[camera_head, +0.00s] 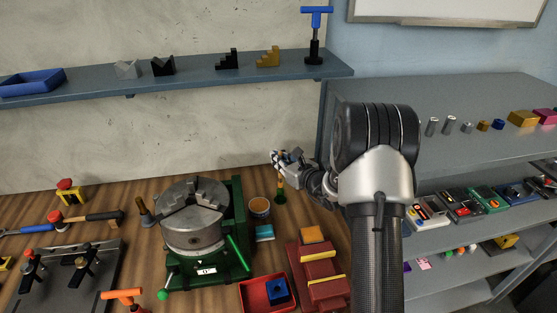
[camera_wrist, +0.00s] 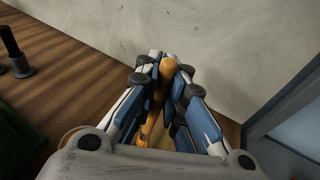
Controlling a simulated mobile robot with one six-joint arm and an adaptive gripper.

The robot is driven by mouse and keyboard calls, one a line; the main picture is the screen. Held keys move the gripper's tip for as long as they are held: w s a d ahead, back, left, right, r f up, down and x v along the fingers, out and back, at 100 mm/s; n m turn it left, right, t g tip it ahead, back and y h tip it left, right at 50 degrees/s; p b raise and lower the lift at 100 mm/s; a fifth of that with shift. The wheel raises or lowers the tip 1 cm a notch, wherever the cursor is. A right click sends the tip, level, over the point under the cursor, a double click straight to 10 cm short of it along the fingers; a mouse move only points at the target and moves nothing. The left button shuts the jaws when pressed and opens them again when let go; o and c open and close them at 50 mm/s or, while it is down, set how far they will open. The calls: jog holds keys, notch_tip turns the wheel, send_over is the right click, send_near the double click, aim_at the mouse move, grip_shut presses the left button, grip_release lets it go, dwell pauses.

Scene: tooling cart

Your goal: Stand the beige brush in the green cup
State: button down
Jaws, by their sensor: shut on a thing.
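My gripper (camera_head: 279,158) is shut on the beige brush and holds it upright above the bench. In the wrist view, the brush's rounded orange-tan end (camera_wrist: 168,66) shows between the fingers of my gripper (camera_wrist: 166,64). In the head view, a short stretch of the brush's handle (camera_head: 280,179) shows below the fingers. A small dark green piece (camera_head: 280,197) is directly under it; I cannot tell whether this is the green cup or the brush's lower end. A round tan container with a pale rim (camera_head: 260,206) stands just left of it.
A green machine with a grey chuck (camera_head: 193,215) stands to the left. A light blue block (camera_head: 265,233), a red bin (camera_head: 262,298) and a dark red stepped block (camera_head: 318,270) are nearer. A loaded shelf unit (camera_head: 450,159) is at the right. The wall is close behind my gripper.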

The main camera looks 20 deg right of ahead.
aim_at(281, 175)
jog(key=shift+f+b, duration=2.9)
jog(key=shift+b, duration=0.15)
dwell(2.7)
jog(key=c, duration=1.6)
grip_release()
jog(key=shift+o, duration=0.6)
jog(key=o, duration=0.3)
jog(key=shift+r, duration=0.1)
jog(key=shift+r+p, duration=1.55)
jog(key=shift+r, duration=1.35)
